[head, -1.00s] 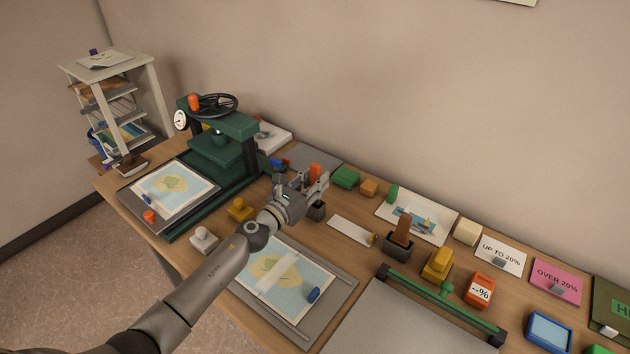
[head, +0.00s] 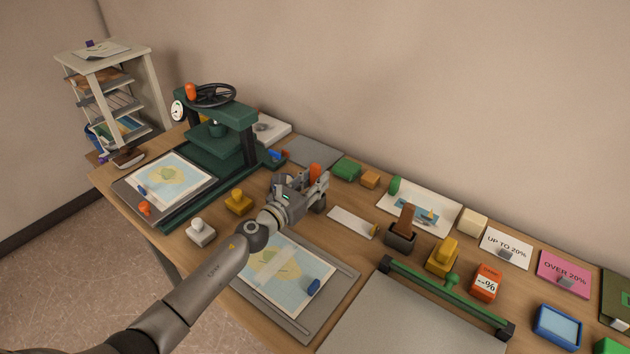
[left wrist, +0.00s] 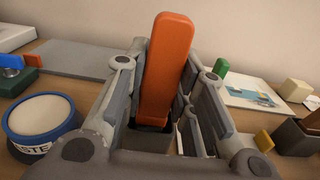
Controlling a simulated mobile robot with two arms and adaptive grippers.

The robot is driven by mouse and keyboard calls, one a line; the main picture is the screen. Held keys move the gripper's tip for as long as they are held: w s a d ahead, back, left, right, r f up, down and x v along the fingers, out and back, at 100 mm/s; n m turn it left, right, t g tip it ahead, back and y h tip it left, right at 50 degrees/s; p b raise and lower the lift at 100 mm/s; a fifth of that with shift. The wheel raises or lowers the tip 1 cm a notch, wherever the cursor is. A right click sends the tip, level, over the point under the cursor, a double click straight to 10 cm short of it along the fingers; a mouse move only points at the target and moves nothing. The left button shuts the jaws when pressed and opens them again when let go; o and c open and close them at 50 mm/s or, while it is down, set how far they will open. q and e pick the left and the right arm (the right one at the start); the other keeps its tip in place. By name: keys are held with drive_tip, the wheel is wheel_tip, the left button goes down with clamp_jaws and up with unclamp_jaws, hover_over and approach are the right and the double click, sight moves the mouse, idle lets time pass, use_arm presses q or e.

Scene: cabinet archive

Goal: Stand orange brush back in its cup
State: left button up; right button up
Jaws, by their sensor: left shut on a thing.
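The orange brush (left wrist: 168,70) stands nearly upright with a slight tilt between the fingers of my left gripper (left wrist: 160,100). Only its orange handle shows. Its lower end meets the dark opening of a grey cup (left wrist: 140,138) in the left wrist view; how deep it sits is hidden. In the head view the brush top (head: 315,169) shows behind the left gripper (head: 316,186), which is shut on it. The cup is mostly hidden there by the gripper. My right gripper is not in view.
A green press (head: 220,130) stands to the left. A blue-rimmed paste pot (left wrist: 42,122) is close beside the gripper in the wrist view. A brown block in a dark holder (head: 401,238) stands to the right. A map board (head: 290,290) lies in front, under my arm.

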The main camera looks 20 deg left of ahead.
use_arm(q)
drive_tip(key=shift+f+b, duration=0.3)
drive_tip(key=shift+f, duration=0.05)
drive_tip(key=o, duration=1.1)
drive_tip(key=shift+c, duration=0.2)
drive_tip(key=shift+s, duration=0.1)
drive_tip(key=shift+v, duration=3.35)
drive_tip(key=shift+s+a+r, duration=0.1)
